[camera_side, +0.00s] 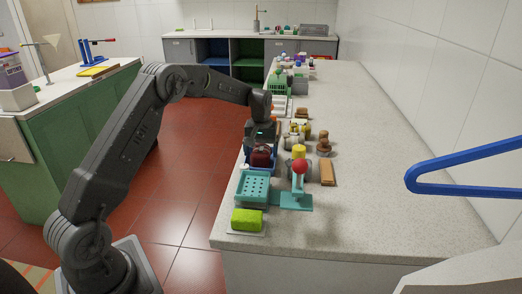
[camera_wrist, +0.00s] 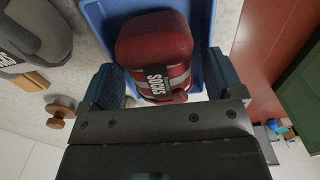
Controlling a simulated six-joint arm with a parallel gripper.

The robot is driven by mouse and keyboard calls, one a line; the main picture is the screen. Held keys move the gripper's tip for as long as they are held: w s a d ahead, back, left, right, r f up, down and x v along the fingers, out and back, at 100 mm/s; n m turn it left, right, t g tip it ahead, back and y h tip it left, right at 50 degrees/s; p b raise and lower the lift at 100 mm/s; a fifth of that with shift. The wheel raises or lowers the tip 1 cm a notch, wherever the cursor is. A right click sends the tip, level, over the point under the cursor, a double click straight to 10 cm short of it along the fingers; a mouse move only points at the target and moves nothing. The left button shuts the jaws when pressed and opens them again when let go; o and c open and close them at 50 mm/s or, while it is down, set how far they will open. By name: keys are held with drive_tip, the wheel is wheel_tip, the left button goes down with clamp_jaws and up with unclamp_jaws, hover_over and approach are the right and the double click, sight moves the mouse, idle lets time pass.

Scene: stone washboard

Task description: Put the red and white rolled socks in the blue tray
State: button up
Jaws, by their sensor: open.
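The red rolled socks (camera_wrist: 155,50), with a pale band and a dark label reading SOCKS, lie within the outline of the blue tray (camera_wrist: 92,14) in the wrist view. In the side view the socks (camera_side: 262,155) show just below my gripper, with a bit of the blue tray (camera_side: 247,155) beside them. My gripper (camera_wrist: 162,68) is open, with one finger on each side of the socks. I cannot tell whether the fingers touch them. My gripper (camera_side: 261,142) hides part of the tray in the side view.
A teal stand with a red ball (camera_side: 299,166) and a wooden brush (camera_side: 327,172) are to the right. Grey socks (camera_wrist: 32,35) lie outside the tray.

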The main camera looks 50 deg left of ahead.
wheel_tip(320, 180, up, 14)
drive_tip(key=s+d+r+m+t, duration=0.1)
drive_tip(key=s+d+r+m, duration=0.1)
drive_tip(key=s+d+r, duration=0.45)
drive_tip(key=s+d+r+m+t, duration=0.1)
drive_tip(key=s+d+m+t, duration=0.1)
drive_tip(key=s+d, duration=0.45)
drive_tip(key=s+d+m+t, duration=0.1)
drive_tip(key=s+d+m, duration=0.25)
drive_tip(key=s, duration=0.65)
drive_tip(key=s+d+f, duration=0.1)
drive_tip(key=s+f, duration=0.1)
drive_tip(key=s, duration=0.2)
drive_tip(key=s+d+f+m+t, duration=0.1)
drive_tip(key=s+d+f, duration=0.1)
drive_tip(key=s, duration=0.3)
drive_tip(key=shift+s+d+f+t, duration=0.15)
drive_tip(key=shift+d+f+t, duration=0.15)
drive_tip(key=shift+f, duration=0.1)
drive_tip(key=shift+m, duration=0.25)
